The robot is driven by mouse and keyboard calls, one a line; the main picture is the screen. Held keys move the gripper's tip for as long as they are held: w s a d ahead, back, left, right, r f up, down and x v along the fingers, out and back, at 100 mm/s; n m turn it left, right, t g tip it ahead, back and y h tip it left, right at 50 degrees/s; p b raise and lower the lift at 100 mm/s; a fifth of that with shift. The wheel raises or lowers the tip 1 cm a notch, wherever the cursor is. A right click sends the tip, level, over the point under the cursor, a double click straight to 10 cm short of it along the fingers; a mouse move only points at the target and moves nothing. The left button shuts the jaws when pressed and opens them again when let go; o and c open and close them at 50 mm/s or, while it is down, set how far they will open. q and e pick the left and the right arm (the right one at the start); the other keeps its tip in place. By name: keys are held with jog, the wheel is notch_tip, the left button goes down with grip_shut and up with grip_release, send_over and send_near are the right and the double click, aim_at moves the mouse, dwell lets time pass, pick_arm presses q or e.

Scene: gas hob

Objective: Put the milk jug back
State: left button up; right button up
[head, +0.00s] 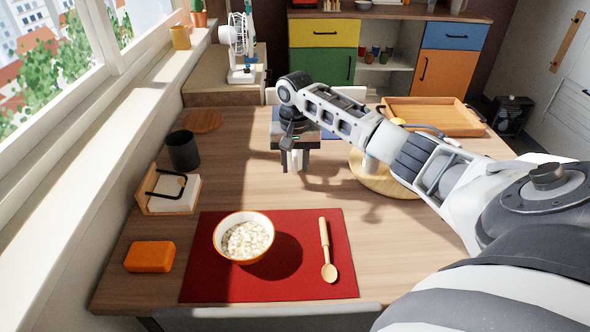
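A white rounded piece (370,164), which may be the milk jug, shows at the left part of a round wooden board (384,186). My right forearm hides most of that area, so I cannot be sure what it is. My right gripper (295,166) points down above the middle of the table, left of the round board. Its pale fingers are close together, and I see no jug between them. Whether they are fully shut is too small to tell. My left gripper is not in view.
A bowl of cereal (245,240) and a wooden spoon (326,252) lie on a red mat (205,282). A dark cup (183,150), napkin holder (170,192) and orange block (150,257) stand at left. A wooden tray (440,126) is at the back right.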

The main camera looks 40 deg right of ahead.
notch_tip(320, 180, up, 9)
jog(key=shift+p, duration=0.3)
jog(key=shift+f, duration=0.1)
dwell(0.4)
